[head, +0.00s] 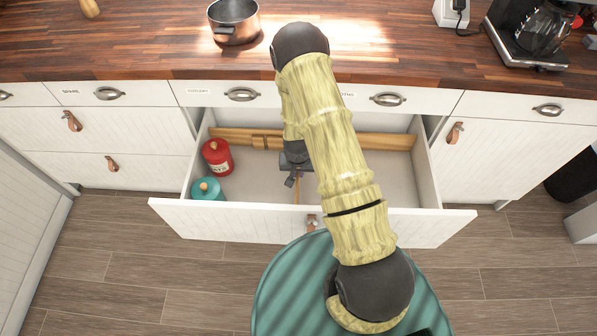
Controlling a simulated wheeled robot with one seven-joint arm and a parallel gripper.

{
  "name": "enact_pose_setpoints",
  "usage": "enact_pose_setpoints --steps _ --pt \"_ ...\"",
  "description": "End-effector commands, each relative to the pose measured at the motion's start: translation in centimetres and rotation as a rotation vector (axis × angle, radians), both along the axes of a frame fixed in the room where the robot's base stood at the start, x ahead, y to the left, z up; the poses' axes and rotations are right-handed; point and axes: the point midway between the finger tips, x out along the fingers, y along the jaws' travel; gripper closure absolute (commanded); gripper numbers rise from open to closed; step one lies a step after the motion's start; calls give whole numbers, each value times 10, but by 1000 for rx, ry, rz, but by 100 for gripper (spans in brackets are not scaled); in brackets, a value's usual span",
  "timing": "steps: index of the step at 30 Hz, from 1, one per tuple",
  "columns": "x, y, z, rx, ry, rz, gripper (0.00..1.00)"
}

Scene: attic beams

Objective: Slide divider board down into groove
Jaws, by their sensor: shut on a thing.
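The open drawer (370,180) lies in front of me with its white front panel toward me. My gripper (293,180) is inside it, partly hidden by my arm, and shut. A thin brown strip (297,193) shows at the fingers; it looks like the divider board seen edge-on, running toward the drawer front. Most of the board is hidden. A wooden rail (385,140) runs across the back of the drawer, with a darker slotted piece (266,141) left of my gripper. Whether the board touches any groove cannot be told.
A red canister (217,157) and a teal canister (207,189) stand in the drawer's left part. The right part is clear. A copper pot (234,22) and a coffee maker (530,35) stand on the wooden counter (140,50) above.

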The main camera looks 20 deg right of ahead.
Motion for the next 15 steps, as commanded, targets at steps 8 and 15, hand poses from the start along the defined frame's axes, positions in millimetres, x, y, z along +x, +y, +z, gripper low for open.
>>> enact_pose_setpoints --steps 8,15 --pt "0 0 14 0 -1 0 100" --pt "0 0 23 0 -1 0 100"
